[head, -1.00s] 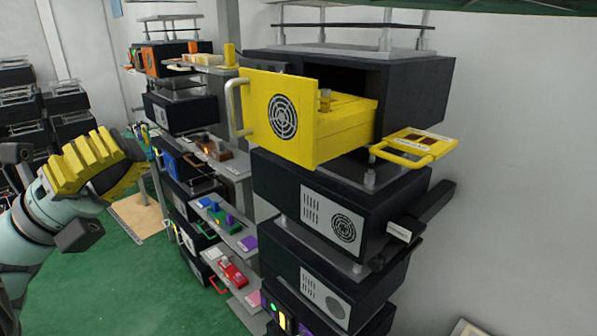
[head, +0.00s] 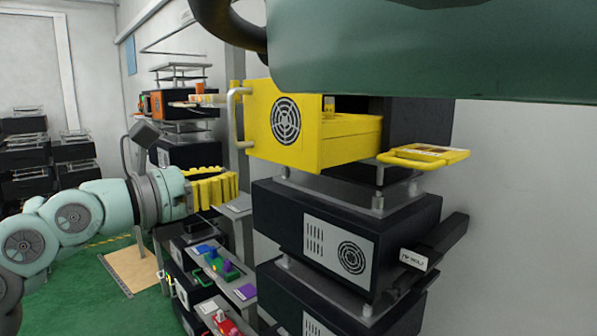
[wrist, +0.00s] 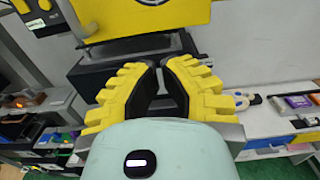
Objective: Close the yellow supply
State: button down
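The yellow supply (head: 286,122) is a box with a round fan grille and a grey upright handle (head: 235,120) at its left front edge. It sticks well out of its black housing (head: 418,125). Its yellow front also shows at the top of the wrist view (wrist: 150,22). My gripper (head: 236,190) has yellow ridged fingers and is below and left of the supply's front, apart from it. In the wrist view my gripper (wrist: 162,66) has its fingertips almost together, with nothing seen between them. My own green-grey body part hides the top of the housing.
A yellow loop-handled plate (head: 425,155) sticks out right of the supply. Black units (head: 345,235) are stacked below it, one with a dark lever (head: 430,255). Shelves with coloured parts (head: 220,265) stand left. Green floor (head: 110,285) is open at left.

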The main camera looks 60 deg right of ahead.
jog(key=p+x, duration=0.6)
jog(key=x, duration=0.4)
jog(key=shift+s+p, duration=0.2)
jog(key=shift+p, duration=0.2)
jog(key=shift+f, duration=0.1)
jog(key=b+x, duration=0.9)
jog(key=x, duration=0.7)
jog(key=shift+b, duration=0.3)
jog(key=shift+s+d+f, duration=0.1)
jog(key=shift+f, duration=0.1)
